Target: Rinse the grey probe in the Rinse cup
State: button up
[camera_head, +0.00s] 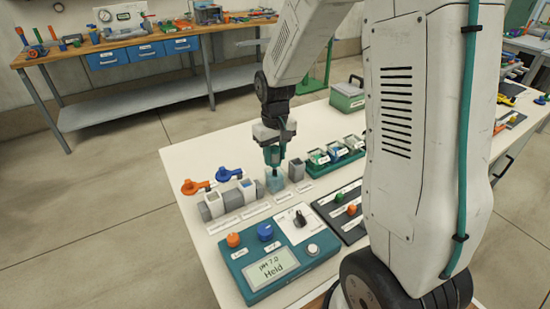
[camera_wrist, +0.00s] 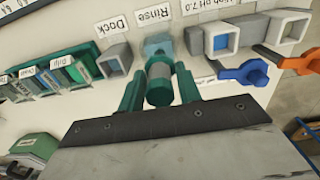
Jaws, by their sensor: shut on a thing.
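My gripper (camera_head: 273,158) points down over the bench and is shut on the grey probe (camera_wrist: 159,85). In the wrist view the probe sits between my two green fingers (camera_wrist: 158,88), with a green end towards me. The Rinse cup (camera_head: 275,184) is pale blue and see-through, directly below my fingers. Its teal rim shows beyond the probe in the wrist view (camera_wrist: 157,42), beside the "Rinse" label. The probe's lower end lines up with the cup, but I cannot tell how deep it reaches.
The grey Dock holder (camera_head: 296,170) stands just right of the cup. Grey buffer holders (camera_head: 248,190) stand left, with blue (camera_head: 229,174) and orange (camera_head: 195,187) handled pieces behind. A green tray of vials (camera_head: 336,155) is right. The meter (camera_head: 272,265) in front reads "pH 7.0 Hold".

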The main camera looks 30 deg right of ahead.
jog(key=shift+r, duration=3.3)
